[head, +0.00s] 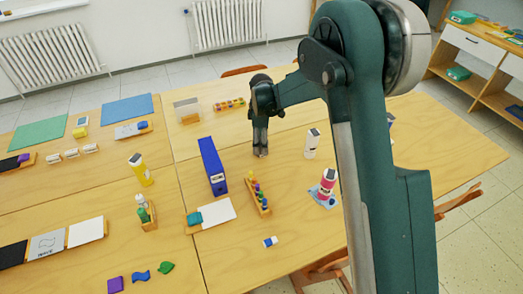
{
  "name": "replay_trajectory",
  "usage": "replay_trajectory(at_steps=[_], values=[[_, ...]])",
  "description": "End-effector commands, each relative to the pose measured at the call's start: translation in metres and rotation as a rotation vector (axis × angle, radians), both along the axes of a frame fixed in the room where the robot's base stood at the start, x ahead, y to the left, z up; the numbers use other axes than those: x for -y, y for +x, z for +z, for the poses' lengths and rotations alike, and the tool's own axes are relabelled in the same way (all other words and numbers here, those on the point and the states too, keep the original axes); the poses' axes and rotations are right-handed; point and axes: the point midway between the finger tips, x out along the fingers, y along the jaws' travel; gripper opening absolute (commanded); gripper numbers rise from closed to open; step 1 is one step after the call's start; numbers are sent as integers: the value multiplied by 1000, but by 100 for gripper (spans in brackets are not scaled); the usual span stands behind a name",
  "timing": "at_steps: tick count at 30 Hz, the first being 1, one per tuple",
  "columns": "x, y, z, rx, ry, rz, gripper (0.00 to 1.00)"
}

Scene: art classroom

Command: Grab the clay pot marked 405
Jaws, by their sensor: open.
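No marking 405 can be read in the head view, and I cannot tell which item is the clay pot. A white upright container (311,144) with a dark top stands to the right of my gripper. A red-pink container (327,183) with a white band stands on a blue patch, partly beside my arm. A yellow container (139,167) stands on the left table. My gripper (260,152) points down over the table, open, with nothing visible between its fingers. My arm hides part of the table on the right.
A blue upright box (212,165) and a wooden rack of coloured pegs (257,194) stand near my gripper. A small green-and-white bottle in a holder (145,213) stands farther left. Blue mat (127,110) and green mat (38,133) lie at the back left. Bare table (285,215) shows in front.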

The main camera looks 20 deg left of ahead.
Motion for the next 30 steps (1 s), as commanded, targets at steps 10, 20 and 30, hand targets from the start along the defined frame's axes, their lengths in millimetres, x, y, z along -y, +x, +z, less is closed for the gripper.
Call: replay_trajectory(at_steps=[10, 20, 30], values=[[0, 0, -24, 0, 0, 0, 54], [0, 0, -23, 0, 0, 0, 54], [0, 0, -23, 0, 0, 0, 31]])
